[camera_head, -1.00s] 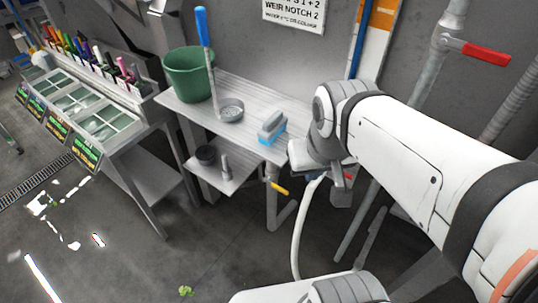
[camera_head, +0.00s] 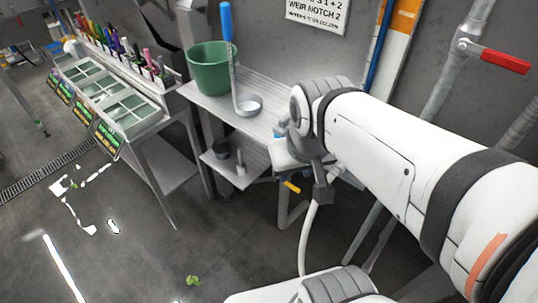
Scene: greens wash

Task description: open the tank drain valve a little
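A yellow lever (camera_head: 291,187) sticks out below the front edge of the grey metal bench, by a pipe that bends down to the floor; I take it to be the drain valve handle. A red lever (camera_head: 491,57) sits on a grey pipe at the upper right. The tank itself cannot be clearly made out. My gripper (camera_head: 322,196) hangs at the end of my white arm, just right of the yellow lever and apart from it in the picture. Its fingers are small and dark, so I cannot tell whether they are open or shut.
The bench (camera_head: 207,97) carries a green bucket (camera_head: 211,73) and a blue-handled ladle (camera_head: 248,106). A lower shelf (camera_head: 220,175) holds dark small items. A stand with several trays (camera_head: 122,108) is at left; floor between is open.

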